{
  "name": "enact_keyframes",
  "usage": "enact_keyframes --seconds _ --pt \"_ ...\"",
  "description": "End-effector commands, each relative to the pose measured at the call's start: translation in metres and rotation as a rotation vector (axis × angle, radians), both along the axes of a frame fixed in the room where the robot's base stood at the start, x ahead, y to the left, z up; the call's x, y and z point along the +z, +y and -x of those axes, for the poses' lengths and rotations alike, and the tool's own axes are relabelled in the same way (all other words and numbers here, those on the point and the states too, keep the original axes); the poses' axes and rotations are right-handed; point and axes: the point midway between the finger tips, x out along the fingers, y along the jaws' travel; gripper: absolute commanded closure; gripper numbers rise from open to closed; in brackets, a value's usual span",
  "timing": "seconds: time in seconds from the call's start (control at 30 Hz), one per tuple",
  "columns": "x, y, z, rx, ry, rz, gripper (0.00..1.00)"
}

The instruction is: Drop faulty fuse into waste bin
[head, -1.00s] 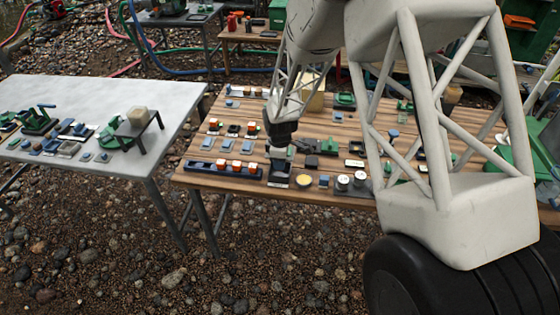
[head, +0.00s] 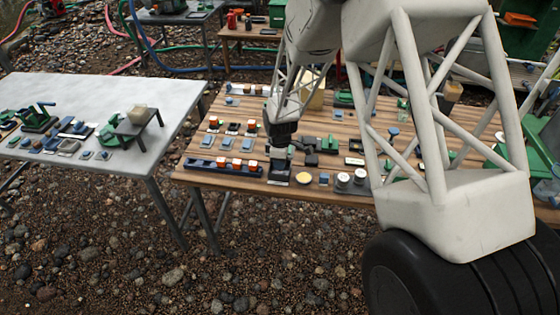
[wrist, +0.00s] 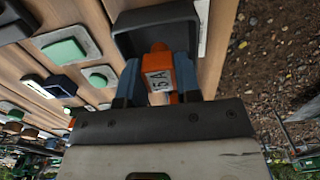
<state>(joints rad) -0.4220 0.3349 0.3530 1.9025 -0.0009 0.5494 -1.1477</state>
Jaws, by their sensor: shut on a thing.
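My gripper (wrist: 158,82) is shut on an orange fuse (wrist: 160,66) with a pale label ending in "A", held between its two blue fingers in the wrist view. A dark, open-topped bin (wrist: 132,22) lies just beyond the fuse in that view. In the head view my gripper (head: 281,154) is low over the front part of the wooden table, right above the small dark bin (head: 278,178) with a pale front label. My gripper hides the fuse in the head view. I cannot tell whether the fuse is within the bin's rim.
A rail with orange fuses (head: 222,167) stands left of the bin. A yellow disc (head: 304,178) and white-topped cylinders (head: 344,179) stand to its right. Dark and green parts (head: 327,146) lie behind. A grey table (head: 95,90) stands to the left, with gravel in front.

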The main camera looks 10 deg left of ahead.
Motion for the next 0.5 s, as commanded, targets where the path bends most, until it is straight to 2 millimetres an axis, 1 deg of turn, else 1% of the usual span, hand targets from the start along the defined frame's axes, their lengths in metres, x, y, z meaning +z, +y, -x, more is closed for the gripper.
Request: enact_keyframes --seconds 0.5 --pt "-0.0077 -0.0001 0.0002 0.0 0.0 0.0 0.91"
